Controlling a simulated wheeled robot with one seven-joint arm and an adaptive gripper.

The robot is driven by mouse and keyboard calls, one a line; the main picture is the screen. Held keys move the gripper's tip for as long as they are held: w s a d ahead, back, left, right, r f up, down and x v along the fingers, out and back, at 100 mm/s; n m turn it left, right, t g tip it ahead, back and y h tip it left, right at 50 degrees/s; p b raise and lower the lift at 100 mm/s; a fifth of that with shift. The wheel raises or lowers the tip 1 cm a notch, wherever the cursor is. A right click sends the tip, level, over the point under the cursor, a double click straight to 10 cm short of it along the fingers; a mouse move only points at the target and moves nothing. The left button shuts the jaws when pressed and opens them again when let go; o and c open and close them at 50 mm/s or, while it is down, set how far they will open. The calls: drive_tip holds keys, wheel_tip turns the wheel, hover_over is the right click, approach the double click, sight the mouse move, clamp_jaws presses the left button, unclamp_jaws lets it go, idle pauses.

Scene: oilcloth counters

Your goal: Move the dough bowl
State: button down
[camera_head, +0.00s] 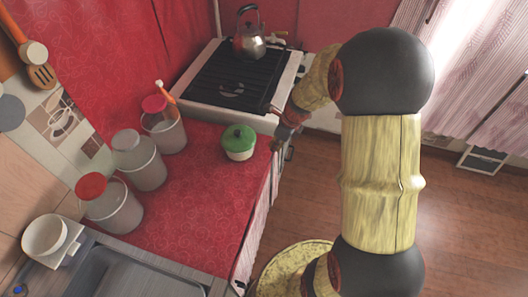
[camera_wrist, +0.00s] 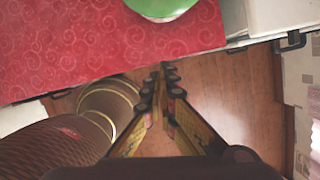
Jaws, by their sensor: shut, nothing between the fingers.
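A small cream bowl with a green lid (camera_head: 239,142) stands upright on the red counter (camera_head: 190,215), near its right edge and in front of the stove. It seems to be the dough bowl. In the wrist view only part of its green lid (camera_wrist: 160,6) shows at the top edge. My gripper (camera_wrist: 162,72) is shut and empty, its fingertips together over the floor just off the counter's edge, apart from the bowl. In the head view my wrist is right of the bowl and its fingers are hard to make out.
Several canisters, including a red-lidded one (camera_head: 108,203), line the wall left of the bowl. A stove (camera_head: 220,85) with a kettle (camera_head: 249,40) stands behind. A sink (camera_head: 130,281) is at the front left. The counter around the bowl is clear.

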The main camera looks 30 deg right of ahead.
sight(252, 149)
drive_tip(key=b+x, duration=0.4)
drive_tip(key=x, duration=0.6)
drive_tip(key=shift+a+f, duration=0.1)
drive_tip(key=shift+f, duration=0.05)
drive_tip(key=shift+w+a+b, duration=0.35)
drive_tip(key=shift+w+a, duration=0.35)
drive_tip(key=shift+w, duration=0.3)
drive_tip(key=shift+w+a, duration=0.35)
drive_tip(key=shift+w, duration=0.25)
drive_tip(key=shift+r, duration=0.25)
drive_tip(key=shift+w+a, duration=0.1)
drive_tip(key=shift+w+a+r+p, duration=0.1)
drive_tip(key=shift+w+a+p, duration=0.05)
drive_tip(key=shift+w+p, duration=0.2)
drive_tip(key=shift+w+a+p, duration=0.5)
drive_tip(key=shift+w+p, duration=0.15)
drive_tip(key=shift+p, duration=0.15)
drive_tip(key=shift+w+a, duration=0.15)
drive_tip(key=shift+w, duration=0.15)
